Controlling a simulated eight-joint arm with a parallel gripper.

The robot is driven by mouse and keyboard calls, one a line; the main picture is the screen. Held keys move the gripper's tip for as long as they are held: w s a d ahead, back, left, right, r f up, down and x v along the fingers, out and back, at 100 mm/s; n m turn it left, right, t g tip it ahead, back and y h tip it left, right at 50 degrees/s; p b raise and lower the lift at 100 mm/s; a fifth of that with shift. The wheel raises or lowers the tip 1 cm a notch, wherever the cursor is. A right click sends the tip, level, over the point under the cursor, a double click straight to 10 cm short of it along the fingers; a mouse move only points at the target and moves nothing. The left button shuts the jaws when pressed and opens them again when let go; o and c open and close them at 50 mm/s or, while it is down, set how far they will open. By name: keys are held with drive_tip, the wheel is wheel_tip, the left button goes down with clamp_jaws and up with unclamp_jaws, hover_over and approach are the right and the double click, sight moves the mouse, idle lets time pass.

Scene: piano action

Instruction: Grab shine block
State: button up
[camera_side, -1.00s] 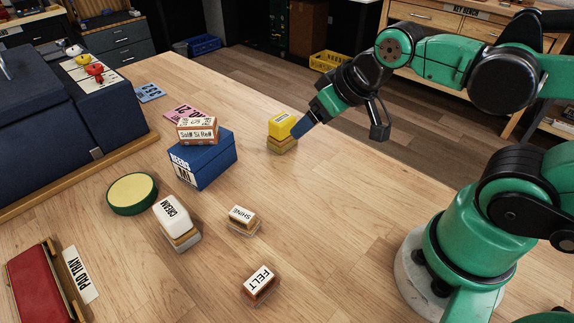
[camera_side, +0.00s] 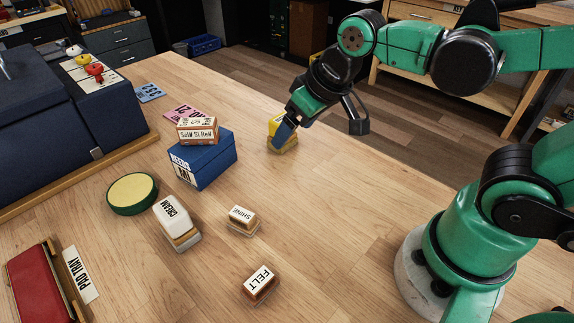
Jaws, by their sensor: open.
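The shine block (camera_side: 242,216) is a small wooden block with a white top lettered SHINE, lying on the table in the middle of the side view. Whether the fingers touch the yellow block I cannot tell.
A FELT block (camera_side: 260,283) lies below the shine block, and a CREAM block (camera_side: 173,217) lies to its left. A blue box (camera_side: 203,160) with a lettered block on top stands behind. A round green-rimmed tin (camera_side: 132,194) is farther left. The table is clear to the right.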

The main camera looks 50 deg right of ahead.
sight(242, 214)
drive_tip(key=a+f+g, duration=0.1)
drive_tip(key=a+f, duration=0.1)
drive_tip(key=a, duration=0.1)
drive_tip(key=w+a+f+n+g, duration=0.1)
drive_tip(key=a+f+g, duration=0.1)
drive_tip(key=a, duration=0.1)
drive_tip(key=w+a+f+n+g, duration=0.1)
drive_tip(key=a+f+g, duration=0.1)
drive_tip(key=a, duration=0.2)
drive_tip(key=shift+a+f, duration=0.1)
drive_tip(key=shift+f, duration=0.2)
drive_tip(key=shift+a+f+h, duration=0.2)
drive_tip(key=shift+f+h, duration=0.05)
drive_tip(key=shift+h, duration=0.05)
drive_tip(key=shift+a+f, duration=0.1)
drive_tip(key=shift+f, duration=2.85)
clamp_jaws()
